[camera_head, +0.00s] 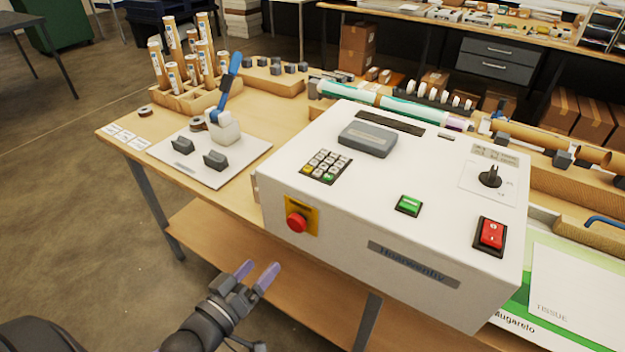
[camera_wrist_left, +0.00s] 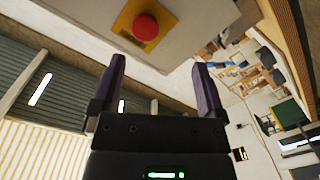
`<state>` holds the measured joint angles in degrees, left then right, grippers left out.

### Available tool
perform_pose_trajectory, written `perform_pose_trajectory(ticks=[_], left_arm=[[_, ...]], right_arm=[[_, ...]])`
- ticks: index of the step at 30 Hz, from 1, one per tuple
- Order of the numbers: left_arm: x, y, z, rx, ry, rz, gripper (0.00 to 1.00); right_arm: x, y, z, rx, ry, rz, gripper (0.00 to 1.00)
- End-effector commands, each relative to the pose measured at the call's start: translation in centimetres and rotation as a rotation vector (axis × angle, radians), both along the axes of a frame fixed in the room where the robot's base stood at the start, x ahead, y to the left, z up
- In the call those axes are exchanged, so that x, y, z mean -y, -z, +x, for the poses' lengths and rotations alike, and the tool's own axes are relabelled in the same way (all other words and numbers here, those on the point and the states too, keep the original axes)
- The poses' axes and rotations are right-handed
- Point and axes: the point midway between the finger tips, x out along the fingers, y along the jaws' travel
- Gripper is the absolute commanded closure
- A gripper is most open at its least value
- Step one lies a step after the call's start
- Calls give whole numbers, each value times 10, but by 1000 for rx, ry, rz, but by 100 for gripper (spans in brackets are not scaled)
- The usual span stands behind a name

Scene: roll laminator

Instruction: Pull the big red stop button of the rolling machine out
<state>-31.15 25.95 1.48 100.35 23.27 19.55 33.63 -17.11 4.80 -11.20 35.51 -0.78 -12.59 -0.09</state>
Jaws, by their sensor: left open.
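The big red stop button (camera_head: 297,222) sits on a yellow plate (camera_head: 313,216) on the front face of the white rolling machine (camera_head: 340,235), near its left end. My left gripper (camera_head: 256,275) is open and empty, below and to the left of the button in the head view, and apart from it. In the left wrist view the red button (camera_wrist_left: 146,27) shows at the top, ahead of the two spread purple fingers (camera_wrist_left: 158,85). Nothing is between the fingers. My right gripper is not in view.
The machine's top carries a keypad (camera_head: 326,166), a green button (camera_head: 409,205), a red switch (camera_head: 491,235) and a black knob (camera_head: 490,176). A white board (camera_head: 205,165) with a blue-handled tool lies left of the machine on the wooden table. The space in front of the button is clear.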

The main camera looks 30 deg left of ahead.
Motion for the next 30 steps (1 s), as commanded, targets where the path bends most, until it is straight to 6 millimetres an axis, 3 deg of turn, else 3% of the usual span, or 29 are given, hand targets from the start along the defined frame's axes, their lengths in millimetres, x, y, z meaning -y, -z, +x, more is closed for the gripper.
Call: perform_pose_trajectory(ticks=[1, 3, 12, 15, 26, 30], left_arm=[[1, -14, 2, 29, 7, -17, 7], [2, -20, 9, 50, 11, -31, 7], [8, -16, 77, 49, 10, -28, 7], [9, -16, 91, 47, 9, -27, 7], [10, -16, 101, 43, 11, -26, 7], [10, -16, 101, 44, 10, -26, 32]], right_arm=[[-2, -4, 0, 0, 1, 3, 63], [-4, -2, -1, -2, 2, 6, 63], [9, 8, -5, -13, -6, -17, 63], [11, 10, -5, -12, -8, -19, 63], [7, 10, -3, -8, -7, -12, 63], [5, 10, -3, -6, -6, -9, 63]])
